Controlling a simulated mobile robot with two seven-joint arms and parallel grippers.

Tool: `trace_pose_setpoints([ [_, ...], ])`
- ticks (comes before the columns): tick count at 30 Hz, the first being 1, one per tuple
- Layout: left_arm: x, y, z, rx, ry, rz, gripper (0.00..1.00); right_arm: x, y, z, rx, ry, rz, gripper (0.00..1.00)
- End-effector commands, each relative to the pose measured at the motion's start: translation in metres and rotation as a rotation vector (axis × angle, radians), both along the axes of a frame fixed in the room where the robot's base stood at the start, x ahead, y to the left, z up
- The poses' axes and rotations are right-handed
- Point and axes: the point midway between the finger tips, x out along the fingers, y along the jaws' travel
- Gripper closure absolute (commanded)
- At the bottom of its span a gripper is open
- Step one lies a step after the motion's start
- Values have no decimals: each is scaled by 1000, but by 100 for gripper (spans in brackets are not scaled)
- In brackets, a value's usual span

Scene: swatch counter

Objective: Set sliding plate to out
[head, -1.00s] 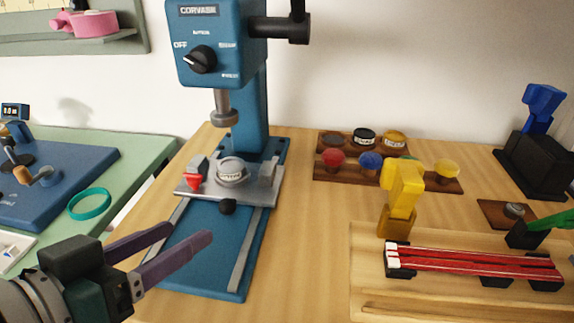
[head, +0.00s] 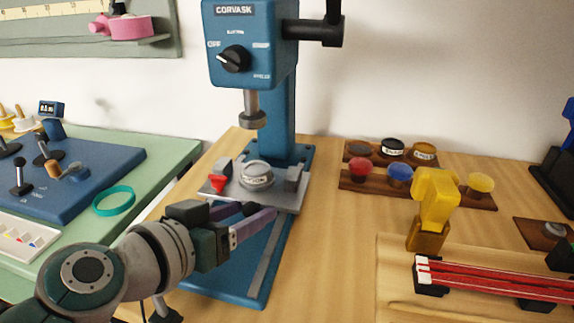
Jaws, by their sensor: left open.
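The sliding plate (head: 287,200) is a grey metal plate across the blue base of the press (head: 278,240). The dark knob (head: 250,208) at the plate's front edge is partly hidden by my left gripper (head: 258,214). That gripper is open, with its purple fingers reaching in from the left at the knob; I cannot tell whether they touch it. My right gripper is not in view.
The press head (head: 250,45) with its black dial and spindle (head: 252,112) hangs above the plate. A teal ring (head: 114,201) lies on the green table at left. A yellow clamp-like block (head: 434,205) and red rods (head: 490,278) are at right. The wood between is clear.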

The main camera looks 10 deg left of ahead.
Motion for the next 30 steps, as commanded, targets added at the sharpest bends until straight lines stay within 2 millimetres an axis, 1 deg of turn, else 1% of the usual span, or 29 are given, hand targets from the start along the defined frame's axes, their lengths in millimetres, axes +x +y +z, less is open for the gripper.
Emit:
trace_pose_setpoints([
  [1,0,0,0,0,0,0,39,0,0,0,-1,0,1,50],
  [2,0,0,0,0,0,0,41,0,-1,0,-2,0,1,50],
  [15,0,0,0,0,0,1,90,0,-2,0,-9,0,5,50],
  [18,0,0,0,0,0,1,100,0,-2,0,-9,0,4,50],
  [30,0,1,0,0,0,1,100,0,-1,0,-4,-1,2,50],
])
